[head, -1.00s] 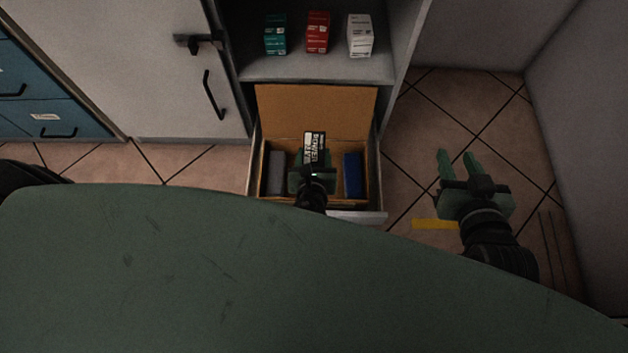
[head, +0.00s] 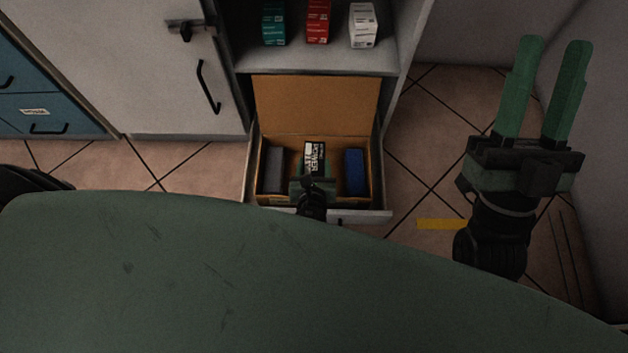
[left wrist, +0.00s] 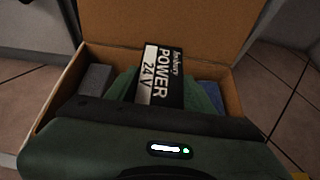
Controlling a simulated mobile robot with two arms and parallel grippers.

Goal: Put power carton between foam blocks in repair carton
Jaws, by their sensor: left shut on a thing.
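The power carton (head: 315,156), black and white with "POWER 24 V" lettering, is between the fingers of my left gripper (head: 312,178). It also shows in the left wrist view (left wrist: 162,76), with a green finger on each side. My left gripper is shut on it, over the open repair carton (head: 315,105), a brown box in the pulled-out drawer. A grey foam block (head: 273,170) is at the left in the carton and a blue foam block (head: 354,171) at the right. The power carton is between them; whether it touches the bottom is hidden. My right gripper (head: 548,60) is open and empty, raised at the right.
The drawer (head: 375,216) stands out from the cabinet. Teal (head: 274,24), red (head: 317,24) and white (head: 363,26) boxes stand on the shelf above. A yellow strip (head: 441,224) lies on the tiled floor, which is otherwise clear at the right.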

